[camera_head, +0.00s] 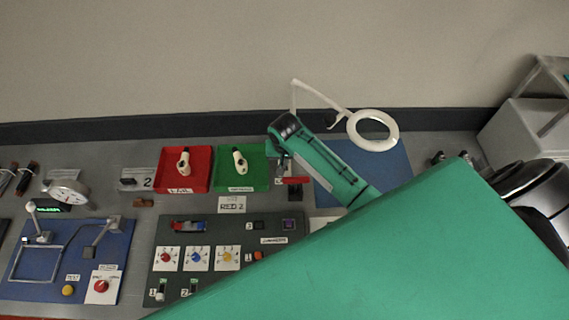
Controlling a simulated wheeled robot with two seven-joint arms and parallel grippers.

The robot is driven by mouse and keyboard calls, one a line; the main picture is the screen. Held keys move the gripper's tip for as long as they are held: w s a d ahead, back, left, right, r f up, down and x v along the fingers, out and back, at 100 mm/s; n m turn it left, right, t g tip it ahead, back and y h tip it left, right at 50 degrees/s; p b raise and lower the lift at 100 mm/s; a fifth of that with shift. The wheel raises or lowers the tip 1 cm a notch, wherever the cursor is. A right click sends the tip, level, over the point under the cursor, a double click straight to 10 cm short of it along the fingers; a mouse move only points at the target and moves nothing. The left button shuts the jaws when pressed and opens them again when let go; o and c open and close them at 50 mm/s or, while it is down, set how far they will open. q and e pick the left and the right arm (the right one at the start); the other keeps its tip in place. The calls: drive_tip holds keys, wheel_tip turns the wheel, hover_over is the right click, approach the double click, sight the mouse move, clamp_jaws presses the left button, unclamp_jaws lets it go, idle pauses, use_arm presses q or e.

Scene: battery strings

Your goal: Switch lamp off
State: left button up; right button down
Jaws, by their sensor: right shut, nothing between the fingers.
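The lamp (373,146) has a white ring-shaped head on a thin pale jointed arm, over a blue board (393,162) at the back right. I cannot tell from its pale ring whether it is lit. Its foot and any switch are hidden behind my right arm. My right gripper (284,172) hangs from the black wrist at the end of my green arm, left of the lamp head and apart from it. It is shut and empty, close to a red-topped black block (294,187). My left gripper is out of view.
A red tray (203,181) and a green tray (229,184) each hold a pale object. A grey control panel (200,278) with knobs lies in front. A blue board (80,285) with a metal frame is at left. My right arm covers the front right.

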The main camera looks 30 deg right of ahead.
drive_tip(key=shift+f+b, duration=0.3)
drive_tip(key=shift+f, duration=0.6)
idle(0.7)
drive_tip(key=shift+r, duration=0.1)
drive_tip(key=shift+r+p, duration=0.85)
drive_tip(key=shift+r, duration=2.6)
